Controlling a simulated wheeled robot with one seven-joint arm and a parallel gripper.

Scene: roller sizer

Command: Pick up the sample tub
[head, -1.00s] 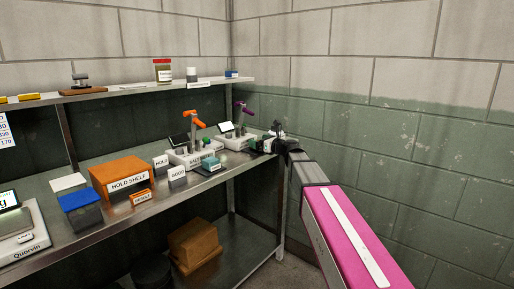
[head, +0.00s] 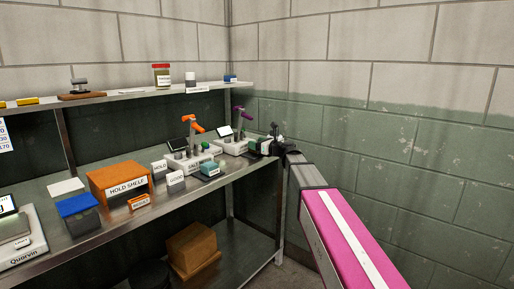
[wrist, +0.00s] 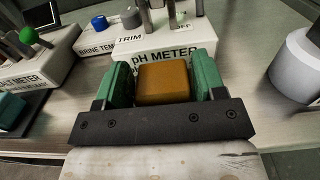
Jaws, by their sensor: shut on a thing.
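My gripper (wrist: 163,84) has green finger pads that are shut on an orange-brown, box-shaped thing with rounded edges (wrist: 163,86), which appears to be the sample tub. I cannot read any label on it. In the wrist view it sits just in front of the white pH meter (wrist: 160,55), and I cannot tell whether it touches the worktop. In the head view my gripper (head: 256,146) is at the right end of the bench, and the held thing cannot be made out there.
In the head view the orange hold shelf box (head: 119,180) and blue-topped box (head: 78,213) stand farther left. An upper shelf (head: 130,94) runs above the bench.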

